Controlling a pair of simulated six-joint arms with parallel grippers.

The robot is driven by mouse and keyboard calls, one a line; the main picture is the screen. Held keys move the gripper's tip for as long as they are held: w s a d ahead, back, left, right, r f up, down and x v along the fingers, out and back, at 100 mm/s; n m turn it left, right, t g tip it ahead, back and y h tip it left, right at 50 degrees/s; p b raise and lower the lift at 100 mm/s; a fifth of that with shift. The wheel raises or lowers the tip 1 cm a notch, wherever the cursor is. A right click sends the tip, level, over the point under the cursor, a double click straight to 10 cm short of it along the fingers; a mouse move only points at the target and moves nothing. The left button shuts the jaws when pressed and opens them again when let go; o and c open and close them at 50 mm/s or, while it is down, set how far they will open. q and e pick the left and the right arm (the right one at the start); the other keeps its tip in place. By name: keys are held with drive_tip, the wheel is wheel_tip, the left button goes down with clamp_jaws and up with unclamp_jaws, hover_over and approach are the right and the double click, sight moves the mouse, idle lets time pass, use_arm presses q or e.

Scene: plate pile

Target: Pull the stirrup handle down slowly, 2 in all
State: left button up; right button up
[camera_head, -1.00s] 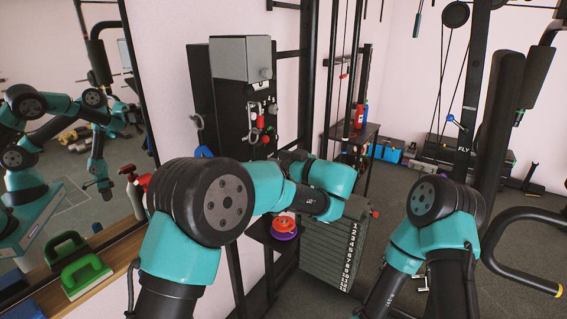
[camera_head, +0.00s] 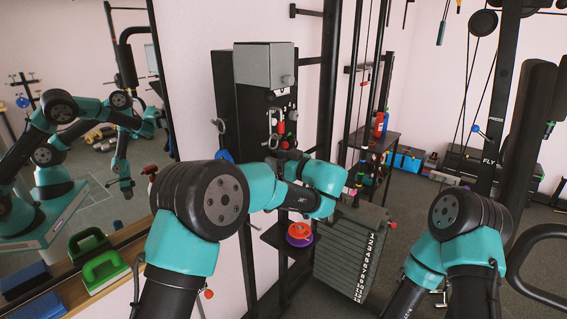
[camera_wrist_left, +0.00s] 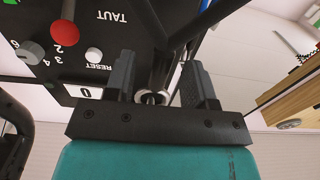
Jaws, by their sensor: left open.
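My left gripper (camera_wrist_left: 160,85) is open in the left wrist view, its two dark fingers apart. A metal ring (camera_wrist_left: 152,98) shows between them, and a dark upright part runs above it. I cannot tell whether this belongs to the stirrup handle, or whether the fingers touch it. In the head view, my left arm reaches to the front of the cable unit (camera_head: 265,66), and my own links mostly hide the fingers. A black panel (camera_wrist_left: 112,42) in the left wrist view carries a red ball knob (camera_wrist_left: 65,31), a reset button (camera_wrist_left: 94,54) and a counter (camera_wrist_left: 86,91) reading 0.
A weight stack (camera_head: 348,255) stands right of the unit, with an orange and purple object (camera_head: 299,233) on a low shelf. A mirror (camera_head: 80,130) lies left, with a green block (camera_head: 105,271) on a ledge. Black rack frames stand at right.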

use_arm(q)
drive_tip(key=shift+w+a, duration=0.45)
drive_tip(key=shift+a, duration=0.15)
drive_tip(key=shift+c, duration=0.2)
clamp_jaws()
drive_tip(key=shift+r, duration=0.1)
idle(0.6)
